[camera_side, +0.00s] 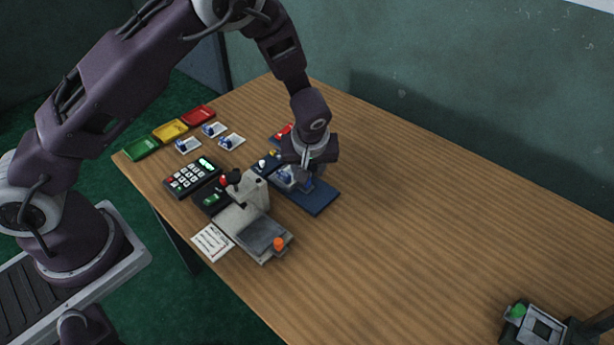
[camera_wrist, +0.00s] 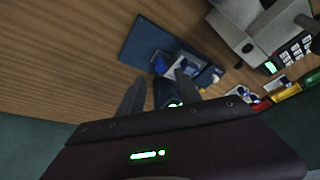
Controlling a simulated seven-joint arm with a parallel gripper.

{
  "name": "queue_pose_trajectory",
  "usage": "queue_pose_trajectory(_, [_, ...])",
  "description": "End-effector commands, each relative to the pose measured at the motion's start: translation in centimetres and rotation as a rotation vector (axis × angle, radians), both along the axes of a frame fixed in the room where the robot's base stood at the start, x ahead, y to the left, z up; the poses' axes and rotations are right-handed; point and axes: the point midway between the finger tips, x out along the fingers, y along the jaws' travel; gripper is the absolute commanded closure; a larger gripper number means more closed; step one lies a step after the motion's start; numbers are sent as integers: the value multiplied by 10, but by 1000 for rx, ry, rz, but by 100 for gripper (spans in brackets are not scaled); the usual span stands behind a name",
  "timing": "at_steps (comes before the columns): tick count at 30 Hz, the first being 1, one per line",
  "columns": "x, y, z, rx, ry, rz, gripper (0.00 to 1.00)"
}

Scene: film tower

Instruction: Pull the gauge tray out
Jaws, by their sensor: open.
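The gauge (camera_side: 255,195) is a beige block with a black knob on top, standing near the table's front edge. Its grey tray (camera_side: 258,236) lies on the low base, with an orange knob (camera_side: 278,243) at its right end. In the wrist view only part of the gauge body (camera_wrist: 235,38) shows, at the top right; the orange knob is not seen there. My gripper (camera_side: 301,166) is open, above the far side of a dark blue mat, behind the gauge and apart from the tray. Its two fingers (camera_wrist: 160,92) show in the wrist view.
The blue mat (camera_side: 320,199) bears a blue-and-white part (camera_side: 288,179) just below my gripper. A keypad (camera_side: 190,177), a white card (camera_side: 212,242) and several coloured bins (camera_side: 170,130) are at left. Another device (camera_side: 540,328) stands bottom right. The table's right half is mostly clear.

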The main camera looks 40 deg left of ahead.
Motion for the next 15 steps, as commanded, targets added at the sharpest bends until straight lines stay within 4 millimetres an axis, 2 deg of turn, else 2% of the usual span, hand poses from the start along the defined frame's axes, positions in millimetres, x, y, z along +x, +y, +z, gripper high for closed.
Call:
queue_pose_trajectory(6, [10, 12, -40, 1, 5, 1, 59])
queue_pose_trajectory(10, [14, 16, -51, -1, 4, 0, 59])
queue_pose_trajectory(15, [15, 16, -53, -1, 3, -1, 59])
